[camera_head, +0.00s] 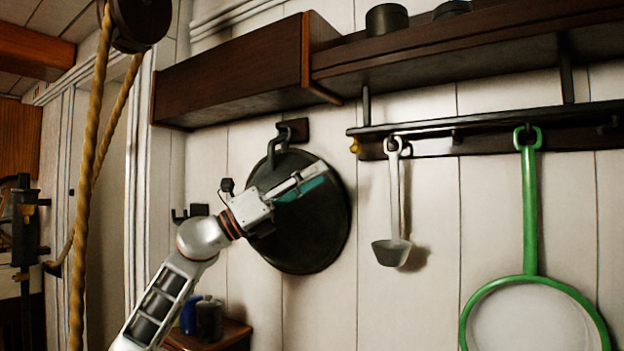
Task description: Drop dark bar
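My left gripper (300,184) reaches up from the lower left, in front of a round black pan or lid (315,235) hanging on the wall. Its silver finger and a teal part show against the black disc. I cannot tell whether the fingers are open or shut. I cannot make out a separate dark bar in it; anything dark there would blend with the disc. A long dark rail (480,143) with hooks is fixed to the wall at the right. My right gripper is not in view.
A pale ladle (391,254) and a green-rimmed strainer (530,210) hang from the rail. A dark wooden shelf (450,55) runs above. A rope (88,175) hangs at left. A small wooden stand (233,334) bears a dark jar (209,320) and a blue item (188,316).

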